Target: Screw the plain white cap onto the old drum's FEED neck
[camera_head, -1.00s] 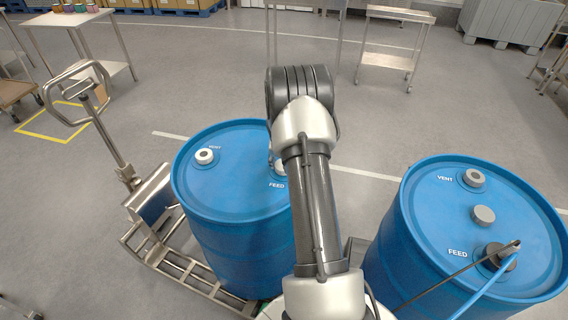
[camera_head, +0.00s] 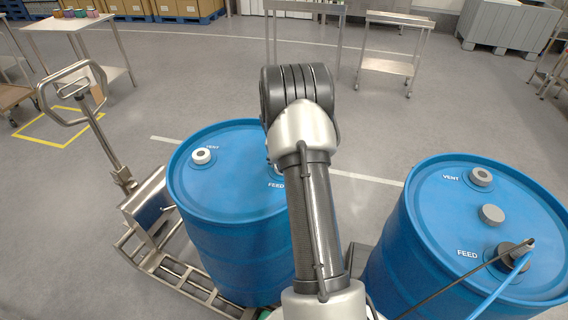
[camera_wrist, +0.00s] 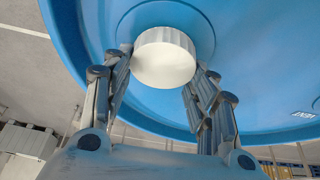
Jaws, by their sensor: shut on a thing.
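A plain white ribbed cap (camera_wrist: 164,58) is between the two fingers of my gripper (camera_wrist: 163,72) in the wrist view. My gripper is shut on it. The cap is over the round FEED seat of the left blue drum (camera_head: 222,215); I cannot tell whether its thread is engaged. In the head view my arm covers the gripper and most of that FEED neck; only a pale edge shows beside the FEED label. The drum stands upright on a pallet-jack frame.
A second blue drum (camera_head: 425,210) stands at right, with grey fittings at its VENT (camera_head: 480,177) and middle (camera_head: 491,215). A blue hose and a dark rod meet its FEED fitting (camera_head: 515,252). The pallet-jack handle (camera_head: 75,85) rises at left. Open floor lies behind.

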